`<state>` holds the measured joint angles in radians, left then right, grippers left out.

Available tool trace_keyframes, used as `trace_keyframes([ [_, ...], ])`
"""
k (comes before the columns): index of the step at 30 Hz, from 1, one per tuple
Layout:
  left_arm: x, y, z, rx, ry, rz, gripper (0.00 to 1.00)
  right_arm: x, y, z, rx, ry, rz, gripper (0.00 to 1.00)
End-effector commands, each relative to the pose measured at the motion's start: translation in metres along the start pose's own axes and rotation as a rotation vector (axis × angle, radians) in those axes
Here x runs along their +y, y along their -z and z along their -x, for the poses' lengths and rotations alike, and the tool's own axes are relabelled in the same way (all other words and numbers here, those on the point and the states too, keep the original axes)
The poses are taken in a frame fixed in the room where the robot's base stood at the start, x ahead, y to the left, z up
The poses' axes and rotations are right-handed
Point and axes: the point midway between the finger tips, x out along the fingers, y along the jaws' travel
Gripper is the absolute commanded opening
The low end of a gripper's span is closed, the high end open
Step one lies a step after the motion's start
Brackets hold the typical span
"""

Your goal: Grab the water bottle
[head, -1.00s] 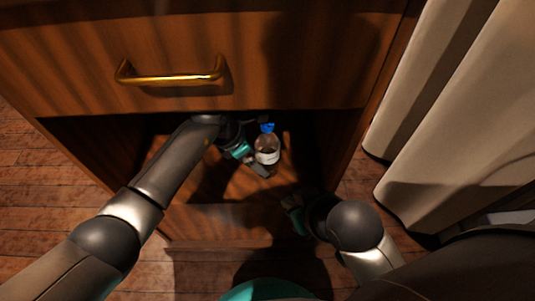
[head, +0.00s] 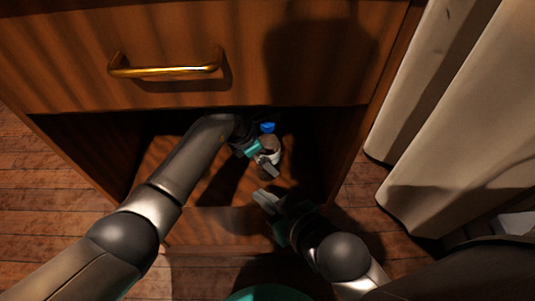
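The water bottle (head: 272,145) has a blue cap and a pale label. It stands upright inside the open lower compartment of the wooden cabinet. My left gripper (head: 267,165) reaches into the compartment from the left. Its fingers are at the lower left of the bottle and overlap its lower part in the head view. Whether they touch it or stand around it is unclear. My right gripper (head: 266,199) is at the compartment's front edge, nearer to me than the bottle and apart from it. The spacing of its fingers is hard to make out.
A closed drawer with a brass handle (head: 165,70) is above the compartment. The compartment's side walls bound the space left and right, and its inside is dark. A pale curtain (head: 440,130) hangs on the right. Wooden floor (head: 60,185) shows at the left.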

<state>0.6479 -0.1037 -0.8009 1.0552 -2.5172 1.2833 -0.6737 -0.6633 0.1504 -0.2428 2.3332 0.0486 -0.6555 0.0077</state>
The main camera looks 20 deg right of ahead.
Motion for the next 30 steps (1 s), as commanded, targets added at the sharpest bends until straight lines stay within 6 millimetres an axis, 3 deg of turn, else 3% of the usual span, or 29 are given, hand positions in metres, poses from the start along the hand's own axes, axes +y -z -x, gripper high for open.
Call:
trace_keyframes([
  [2,-0.0001,0.0000,0.0000,0.000,0.000,0.000,0.98,0.0000,-0.0002,0.0001,-0.001,0.000,0.000,0.00],
  [27,0.0001,0.0004,0.0000,0.001,0.000,0.000,0.03,0.0001,-0.0007,0.0000,-0.004,0.000,0.001,0.00],
  [30,0.0001,0.0004,0.0000,0.001,0.000,0.000,0.00,0.0001,-0.0007,0.0000,-0.004,0.000,0.001,0.00],
])
